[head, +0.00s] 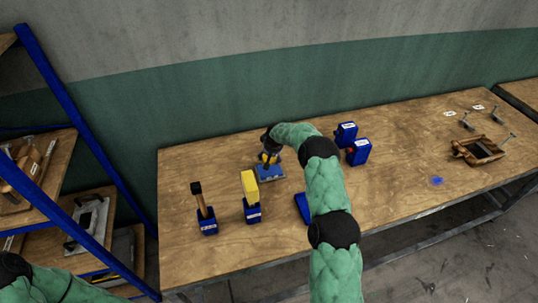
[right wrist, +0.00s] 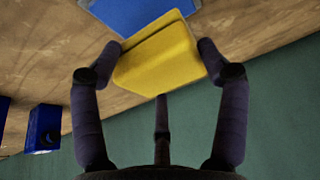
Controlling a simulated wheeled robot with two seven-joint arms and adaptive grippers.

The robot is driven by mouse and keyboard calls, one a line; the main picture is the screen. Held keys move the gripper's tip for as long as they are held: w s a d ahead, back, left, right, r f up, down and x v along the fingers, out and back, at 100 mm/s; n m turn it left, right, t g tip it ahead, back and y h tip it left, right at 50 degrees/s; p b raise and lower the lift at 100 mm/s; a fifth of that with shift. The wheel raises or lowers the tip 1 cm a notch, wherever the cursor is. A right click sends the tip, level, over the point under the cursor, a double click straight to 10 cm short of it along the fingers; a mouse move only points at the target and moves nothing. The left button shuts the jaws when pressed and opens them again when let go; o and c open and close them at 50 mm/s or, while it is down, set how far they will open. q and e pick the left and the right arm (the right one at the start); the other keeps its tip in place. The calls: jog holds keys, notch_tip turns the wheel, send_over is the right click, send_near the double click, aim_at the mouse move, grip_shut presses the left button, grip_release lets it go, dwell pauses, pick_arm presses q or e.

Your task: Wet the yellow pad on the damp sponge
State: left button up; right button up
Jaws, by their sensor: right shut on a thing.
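My right gripper (head: 268,153) is shut on a yellow pad (head: 265,158), whose broad face shows between the fingers in the right wrist view (right wrist: 158,58). The blue block also shows just beyond the pad in the right wrist view (right wrist: 130,14). I cannot tell whether they touch. My left arm shows at the lower left of the head view, but its gripper is out of view.
On the wooden table (head: 400,165), a yellow block (head: 249,182) stands in a blue holder and a dark-handled tool (head: 200,198) in another. Two blue boxes (head: 347,132) (head: 358,151) stand right of my arm. A wooden press (head: 478,150) is at the right. A blue-framed shelf (head: 95,215) is at the left.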

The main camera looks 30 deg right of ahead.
jog(key=shift+f+b, duration=0.35)
jog(key=shift+f, duration=2.25)
jog(key=shift+f+b, duration=0.45)
jog(key=shift+f, duration=0.05)
jog(key=shift+r+p, duration=0.75)
jog(key=shift+r, duration=2.8)
